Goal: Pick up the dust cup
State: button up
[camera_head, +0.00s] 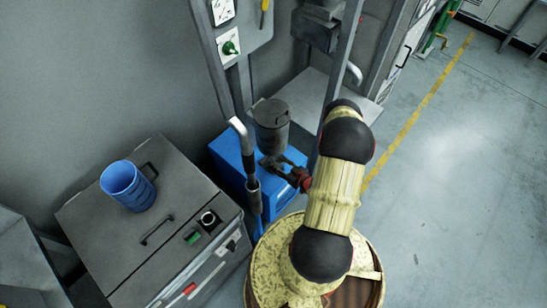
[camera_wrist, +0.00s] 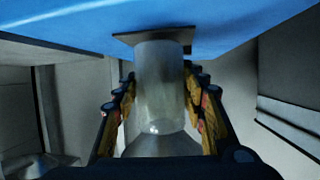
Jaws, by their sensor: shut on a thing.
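The dust cup (camera_wrist: 160,85) is a pale, translucent cylinder in the middle of the wrist view. My gripper (camera_wrist: 159,105) has a finger on each side of it and is shut on it. A dark flat plate (camera_wrist: 123,38) shows at the cup's upper end in that view, by a blue surface. In the head view, my gripper (camera_head: 274,161) is just below a dark grey cylinder (camera_head: 271,128), above a blue box (camera_head: 232,160). The cup is not clearly visible there. I cannot tell whether the cup touches the grey cylinder or the plate.
A grey cabinet (camera_head: 105,240) at the left carries a blue cup (camera_head: 127,186) and a handle. A metal pipe (camera_head: 247,160) stands close left of the gripper. Frame posts (camera_head: 209,60) rise behind it. The floor (camera_head: 455,180) at the right is clear.

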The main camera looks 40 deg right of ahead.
jog(key=s+a+p, duration=0.1)
jog(key=s, duration=1.2)
jog(key=shift+p, duration=0.35)
